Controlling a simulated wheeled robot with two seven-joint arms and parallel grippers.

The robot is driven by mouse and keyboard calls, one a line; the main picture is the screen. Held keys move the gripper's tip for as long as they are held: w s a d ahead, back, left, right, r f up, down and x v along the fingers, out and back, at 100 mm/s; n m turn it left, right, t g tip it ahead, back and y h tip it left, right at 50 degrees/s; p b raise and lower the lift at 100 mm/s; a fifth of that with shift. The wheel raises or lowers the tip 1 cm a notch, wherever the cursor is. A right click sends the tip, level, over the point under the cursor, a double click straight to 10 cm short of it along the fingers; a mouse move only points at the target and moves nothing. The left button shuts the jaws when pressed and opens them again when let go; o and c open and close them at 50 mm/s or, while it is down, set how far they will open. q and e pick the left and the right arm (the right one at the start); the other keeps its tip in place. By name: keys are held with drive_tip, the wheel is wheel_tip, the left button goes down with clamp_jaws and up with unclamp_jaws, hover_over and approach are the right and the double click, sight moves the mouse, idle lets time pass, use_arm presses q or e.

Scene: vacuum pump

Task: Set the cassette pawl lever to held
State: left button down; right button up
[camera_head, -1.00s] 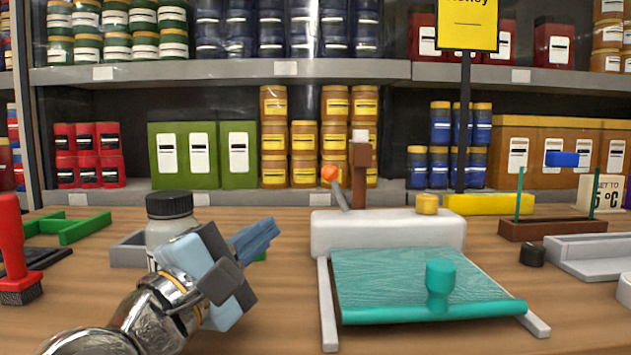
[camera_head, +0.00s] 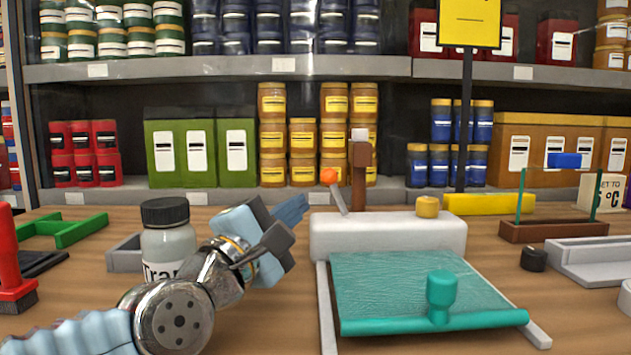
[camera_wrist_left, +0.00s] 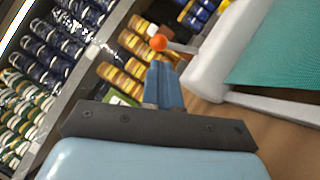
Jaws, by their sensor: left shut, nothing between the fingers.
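The cassette (camera_head: 388,235) is a white block with a teal sheet (camera_head: 400,283) spread in front of it over two white rails. The pawl lever (camera_head: 336,192) is a grey arm with an orange ball at its tip. It leans up and left from the block's left end, beside a brown post (camera_head: 359,175). My left gripper (camera_head: 300,205) is shut and empty, left of the lever and apart from it. In the left wrist view the blue fingertips (camera_wrist_left: 163,75) point toward the orange ball (camera_wrist_left: 158,43). My right gripper is out of view.
A jar with a black lid (camera_head: 166,225) stands close behind my left arm. A teal knob (camera_head: 441,290) stands on the sheet's front bar. A yellow knob (camera_head: 427,206) sits on the block. Shelves of jars and tins (camera_head: 220,71) close off the back.

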sight(325, 181)
use_arm(q)
drive_tip(key=p+x, duration=0.2)
drive_tip(key=x, duration=0.4)
drive_tip(key=shift+w+d+r, duration=0.1)
drive_tip(key=shift+w+d, duration=0.05)
drive_tip(key=shift+w, duration=0.15)
